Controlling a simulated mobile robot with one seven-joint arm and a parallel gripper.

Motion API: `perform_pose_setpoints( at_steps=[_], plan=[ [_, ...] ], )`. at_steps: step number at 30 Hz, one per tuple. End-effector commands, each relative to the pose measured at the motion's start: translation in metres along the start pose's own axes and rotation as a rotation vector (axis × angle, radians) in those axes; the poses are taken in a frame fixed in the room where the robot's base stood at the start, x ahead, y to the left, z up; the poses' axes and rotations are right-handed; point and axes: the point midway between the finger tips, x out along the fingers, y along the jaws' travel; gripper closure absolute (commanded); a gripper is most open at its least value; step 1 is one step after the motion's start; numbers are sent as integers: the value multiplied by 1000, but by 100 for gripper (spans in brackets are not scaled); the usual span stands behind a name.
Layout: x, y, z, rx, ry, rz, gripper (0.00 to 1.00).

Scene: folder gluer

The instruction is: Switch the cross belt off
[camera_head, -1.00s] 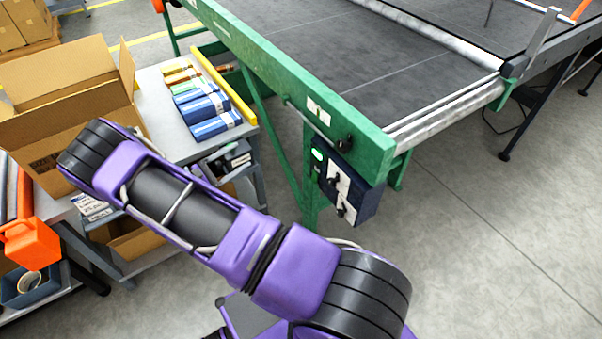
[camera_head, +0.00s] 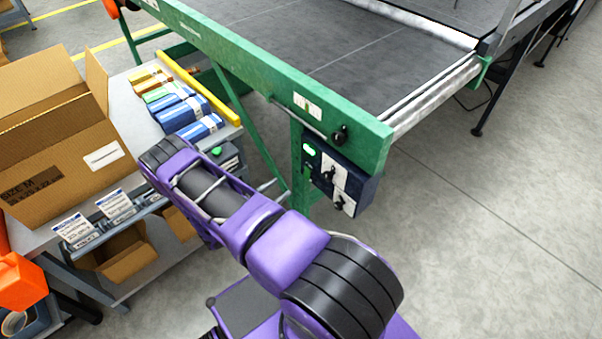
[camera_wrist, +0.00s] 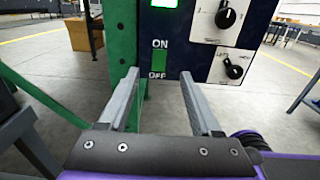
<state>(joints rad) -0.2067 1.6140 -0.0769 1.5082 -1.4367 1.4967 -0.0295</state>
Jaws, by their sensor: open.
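The cross belt (camera_head: 385,55) is a wide dark belt in a green frame (camera_head: 250,75). A dark blue control box (camera_head: 360,185) hangs under its near corner, with a lit green lamp (camera_head: 309,150). In the wrist view the lamp (camera_wrist: 164,3) is cut by the top edge. Below it, a small green switch (camera_wrist: 158,59) sits between the white words ON and OFF. My gripper (camera_wrist: 159,74) is open and empty, its fingers pointing at the panel on either side of the OFF end. I cannot tell whether they touch. The gripper is hidden in the head view.
Two black knobs, an upper (camera_wrist: 226,17) and a lower one (camera_wrist: 234,70), sit on white plates right of the switch. A grey bench (camera_head: 140,95) with a cardboard box (camera_head: 60,150) and blue packs (camera_head: 190,115) stands left. The floor right of the box is clear.

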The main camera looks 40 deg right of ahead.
Motion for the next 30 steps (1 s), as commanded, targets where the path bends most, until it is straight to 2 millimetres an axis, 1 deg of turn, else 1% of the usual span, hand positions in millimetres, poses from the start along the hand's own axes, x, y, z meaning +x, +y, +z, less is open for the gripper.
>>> perform_pose_setpoints(
  at_steps=[1, 6, 9, 13, 18, 27, 29, 30],
  plan=[
    [13, -1, 0, 0, -2, -4, 35],
    [49, -2, 0, 0, 0, -5, 35],
    [68, -1, 0, 1, -1, -3, 35],
    [87, 0, 0, 1, -1, -1, 35],
    [99, 0, 0, 1, 0, 1, 35],
    [101, 0, 0, 1, 0, 1, 35],
    [101, 0, 0, 1, 0, 1, 44],
    [101, 0, 0, 1, 0, 1, 51]
  ],
)
